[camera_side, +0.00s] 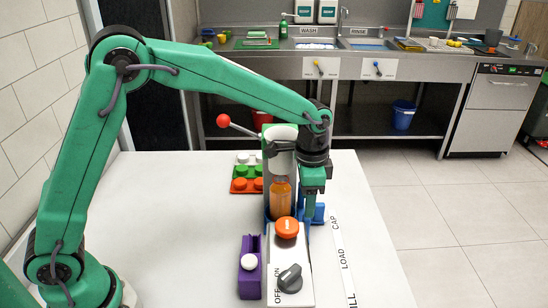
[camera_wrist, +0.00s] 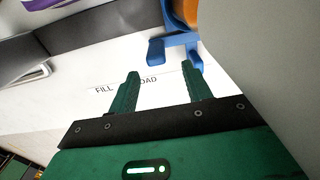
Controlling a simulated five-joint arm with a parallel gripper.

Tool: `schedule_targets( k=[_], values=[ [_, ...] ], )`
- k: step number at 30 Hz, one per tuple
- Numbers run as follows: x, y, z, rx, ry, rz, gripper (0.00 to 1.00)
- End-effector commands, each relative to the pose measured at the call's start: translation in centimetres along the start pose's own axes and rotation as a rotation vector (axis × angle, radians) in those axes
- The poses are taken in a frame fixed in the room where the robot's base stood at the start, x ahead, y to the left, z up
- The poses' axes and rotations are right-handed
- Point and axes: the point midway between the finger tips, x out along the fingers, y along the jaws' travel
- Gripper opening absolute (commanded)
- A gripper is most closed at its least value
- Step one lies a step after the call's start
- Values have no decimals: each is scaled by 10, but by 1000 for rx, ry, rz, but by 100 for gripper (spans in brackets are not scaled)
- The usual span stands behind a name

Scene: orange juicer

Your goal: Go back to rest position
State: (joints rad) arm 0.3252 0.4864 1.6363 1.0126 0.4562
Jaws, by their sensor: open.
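My gripper (camera_side: 309,220) is low at the right side of the juicer (camera_side: 282,150), pointing down. In the wrist view its two green fingers (camera_wrist: 160,84) are spread apart with nothing between them. An orange bottle (camera_side: 281,195) stands upright in the juicer, in front of its grey column. A blue holder (camera_side: 318,213) sits at the juicer's foot beside my gripper; it also shows in the wrist view (camera_wrist: 172,46), beyond the right finger. I cannot tell in the side view whether my gripper touches the holder.
A control box (camera_side: 292,262) with an orange button (camera_side: 287,228) and a dark knob stands in front. Left of it is a purple block (camera_side: 249,275) with a white ball. A tray of coloured caps (camera_side: 243,184) lies behind. The table (camera_side: 180,210) is clear at left.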

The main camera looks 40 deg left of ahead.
Motion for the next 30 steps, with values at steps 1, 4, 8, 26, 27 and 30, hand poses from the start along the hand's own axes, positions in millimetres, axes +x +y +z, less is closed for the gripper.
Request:
schedule_targets(
  k=[1, 4, 8, 26, 27, 30],
  values=[
    [-1, 0, -1, -3, 4, -2, 49],
    [-5, 1, -3, -22, 18, -9, 49],
    [-16, 2, -9, -71, 57, -25, 49],
    [-143, 4, -14, -467, 440, -89, 49],
    [-151, 3, -8, -475, 457, -94, 49],
    [-164, 1, 10, -494, 480, -103, 49]
  ],
)
